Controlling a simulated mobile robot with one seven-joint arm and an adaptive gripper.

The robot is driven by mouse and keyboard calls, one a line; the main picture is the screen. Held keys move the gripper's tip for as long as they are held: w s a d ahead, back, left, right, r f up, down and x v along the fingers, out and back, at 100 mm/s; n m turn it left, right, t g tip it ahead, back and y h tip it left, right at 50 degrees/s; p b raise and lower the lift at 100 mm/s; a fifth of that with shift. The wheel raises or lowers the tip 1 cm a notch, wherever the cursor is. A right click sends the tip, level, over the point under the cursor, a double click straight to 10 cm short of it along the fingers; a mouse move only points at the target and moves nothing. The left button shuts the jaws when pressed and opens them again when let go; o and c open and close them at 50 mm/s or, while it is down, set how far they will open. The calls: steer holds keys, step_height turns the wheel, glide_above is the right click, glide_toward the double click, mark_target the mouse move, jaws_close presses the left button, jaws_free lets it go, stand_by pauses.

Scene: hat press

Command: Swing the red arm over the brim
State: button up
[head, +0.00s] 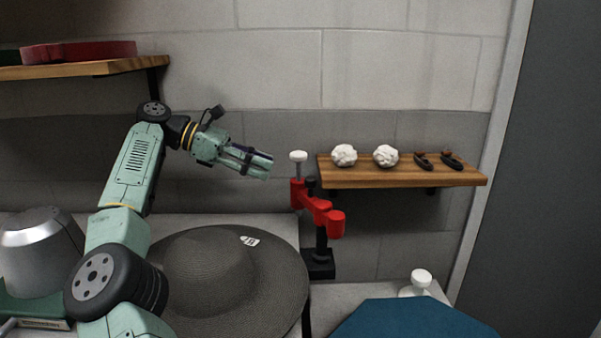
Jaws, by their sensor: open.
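The red arm (318,208) is mounted on a black post (321,246) at the right edge of the hat. A white knob (298,156) stands on top of its far end. The grey woven hat (205,275) lies with its wide brim (283,290) spread flat, and a small white label sits on the brim's back edge. The red arm stands beside the brim, not clearly over it. My gripper (268,168) is open and empty, in the air above the hat's back edge, left of the white knob and apart from it.
A wooden shelf (400,178) behind the red arm holds two white crumpled balls (385,156) and two dark objects (451,160). A blue surface (415,318) and a white knob (421,278) are at front right. A silver rounded object (42,245) stands at left.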

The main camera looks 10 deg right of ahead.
mark_target(306, 179)
steer(key=x, duration=1)
steer(key=shift+s+d, duration=0.3)
steer(key=shift+c, duration=0.2)
jaws_close()
